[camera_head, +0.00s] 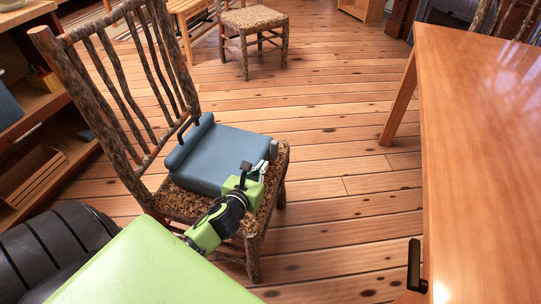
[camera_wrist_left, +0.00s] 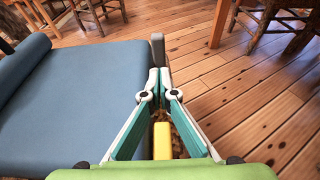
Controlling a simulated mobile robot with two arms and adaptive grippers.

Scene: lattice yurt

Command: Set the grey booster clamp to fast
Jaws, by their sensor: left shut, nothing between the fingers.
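The blue-grey booster (camera_head: 218,152) lies on the woven seat of a rustic chair, with a rolled bolster along its back edge. It also fills the left of the left wrist view (camera_wrist_left: 75,105). Which part is the clamp is not clear. My left gripper (camera_head: 261,168) is shut and empty, beside the booster's right edge, close to the lever. Its fingertips meet in the left wrist view (camera_wrist_left: 159,76). Whether they touch the lever is unclear.
The chair's slatted back (camera_head: 122,85) rises at the left. A wooden table (camera_head: 487,150) stands at the right, with a black bracket (camera_head: 415,266) at its near edge. Another chair (camera_head: 253,20) is at the back. The plank floor between is clear.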

